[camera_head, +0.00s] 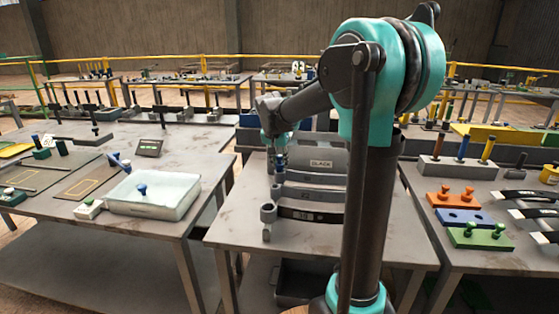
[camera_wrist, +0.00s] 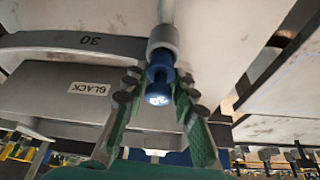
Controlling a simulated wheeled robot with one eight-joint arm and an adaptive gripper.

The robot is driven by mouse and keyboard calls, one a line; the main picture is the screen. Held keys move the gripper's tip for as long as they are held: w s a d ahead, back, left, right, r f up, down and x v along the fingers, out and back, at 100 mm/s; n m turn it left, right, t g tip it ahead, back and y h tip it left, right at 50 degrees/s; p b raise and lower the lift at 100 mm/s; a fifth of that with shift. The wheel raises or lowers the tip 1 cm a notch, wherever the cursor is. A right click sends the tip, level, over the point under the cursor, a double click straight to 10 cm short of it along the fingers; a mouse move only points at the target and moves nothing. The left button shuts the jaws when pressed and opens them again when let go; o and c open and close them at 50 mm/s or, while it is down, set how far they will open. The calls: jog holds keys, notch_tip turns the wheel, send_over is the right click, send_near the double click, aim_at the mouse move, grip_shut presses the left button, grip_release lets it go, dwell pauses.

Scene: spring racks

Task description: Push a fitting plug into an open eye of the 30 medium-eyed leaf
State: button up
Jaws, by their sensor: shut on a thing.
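The grey leaf marked 30 (camera_wrist: 90,41) crosses the top left of the wrist view and ends in a round grey eye (camera_wrist: 162,37). A blue plug (camera_wrist: 158,97) with a pale number on its head stands in line with that eye, its collar close against the eye's near end. A bluish rod shows beyond the eye; I cannot tell whether it is the plug's shank. My gripper (camera_wrist: 157,86) is shut on the plug, one finger on each side. In the head view my gripper (camera_head: 279,153) is small and partly hidden among the leaf ends.
A grey block labelled BLACK (camera_wrist: 60,85) lies beside the leaf. Other leaves, one with a dark band (camera_head: 310,215), lie nearer on the table. A white tray (camera_head: 155,208) is on the left table. Blue (camera_head: 464,218) and green (camera_head: 480,237) plug holders stand right.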

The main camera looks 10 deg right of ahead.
jog(key=shift+f, duration=0.6)
jog(key=o, duration=1.5)
jog(key=shift+o, duration=0.2)
jog(key=shift+r, duration=3.5)
